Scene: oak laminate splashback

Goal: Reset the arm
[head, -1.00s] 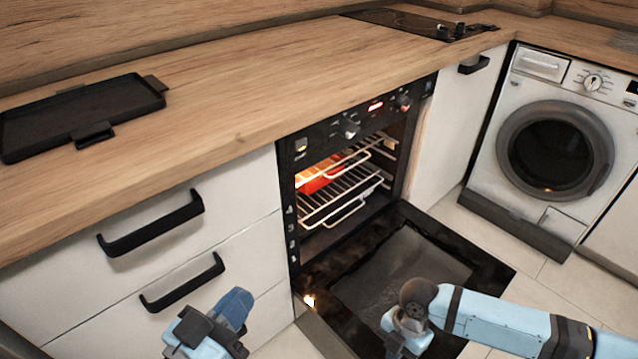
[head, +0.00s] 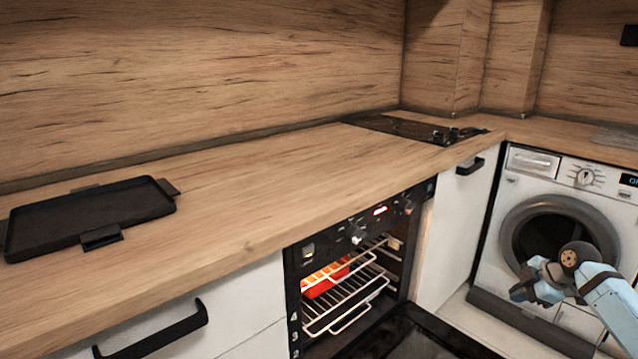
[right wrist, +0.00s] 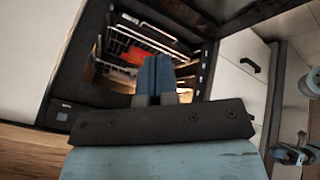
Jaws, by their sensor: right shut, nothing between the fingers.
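My right arm comes in from the right in the head view, and its gripper (head: 535,285) is raised in front of the washing machine, apart from the oven. In the right wrist view the blue fingers (right wrist: 153,78) are together with nothing between them. They point toward the open oven. My left gripper is not in the head view.
The oven (head: 357,234) is lit, with its door (head: 420,335) folded down. A red dish (head: 325,279) sits on a wire rack inside. A black tray (head: 85,217) lies on the counter (head: 235,195). The washing machine (head: 510,190) stands at right.

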